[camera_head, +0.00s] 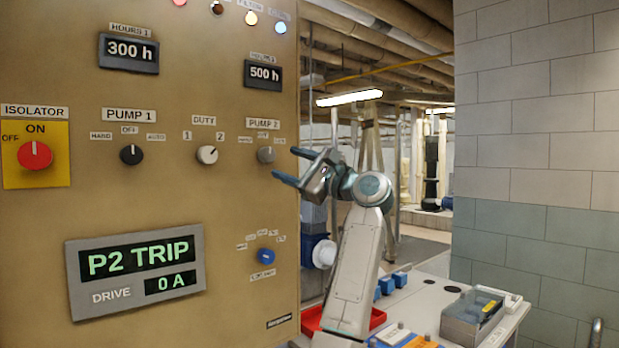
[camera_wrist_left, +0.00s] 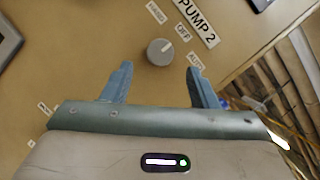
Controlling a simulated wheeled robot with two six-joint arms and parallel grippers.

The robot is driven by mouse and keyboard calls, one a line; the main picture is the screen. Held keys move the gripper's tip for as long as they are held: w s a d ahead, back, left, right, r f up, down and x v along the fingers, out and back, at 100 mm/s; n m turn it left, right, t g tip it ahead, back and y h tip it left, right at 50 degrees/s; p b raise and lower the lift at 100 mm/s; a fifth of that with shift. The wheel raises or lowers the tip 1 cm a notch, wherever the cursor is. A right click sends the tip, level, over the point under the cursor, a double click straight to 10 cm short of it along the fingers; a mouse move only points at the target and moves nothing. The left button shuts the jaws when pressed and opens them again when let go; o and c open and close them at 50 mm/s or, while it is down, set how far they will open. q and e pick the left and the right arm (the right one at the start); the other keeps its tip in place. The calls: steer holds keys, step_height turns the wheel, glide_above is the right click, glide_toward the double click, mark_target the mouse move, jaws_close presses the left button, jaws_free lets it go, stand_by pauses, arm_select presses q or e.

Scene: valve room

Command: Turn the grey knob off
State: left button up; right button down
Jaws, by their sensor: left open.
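The grey knob (camera_head: 266,154) sits under the PUMP 2 label on the tan panel, with small position labels around its top. In the left wrist view the knob (camera_wrist_left: 160,52) shows round, with HAND, OFF and AUTO labels beside it; its exact pointer setting is too small to tell. My left gripper (camera_head: 284,164) is open and empty, just right of the knob in the head view. In the wrist view its two fingertips (camera_wrist_left: 160,68) point toward the knob, one either side of its line. They appear apart from it. My right gripper is not in view.
The panel also holds a black PUMP 1 knob (camera_head: 131,155), a white DUTY knob (camera_head: 207,155), a red isolator knob (camera_head: 35,156) and a blue knob (camera_head: 266,257) below. A display (camera_head: 136,270) reads P2 TRIP. A bench with a grey bin (camera_head: 470,325) stands right.

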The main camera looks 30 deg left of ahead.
arm_select(q)
steer(key=b+v, duration=0.1)
steer(key=v, duration=0.5)
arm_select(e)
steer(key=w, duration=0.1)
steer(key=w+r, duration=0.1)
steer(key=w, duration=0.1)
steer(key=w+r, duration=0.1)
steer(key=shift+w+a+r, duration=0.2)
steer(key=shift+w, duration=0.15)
arm_select(q)
steer(key=shift+d, duration=0.1)
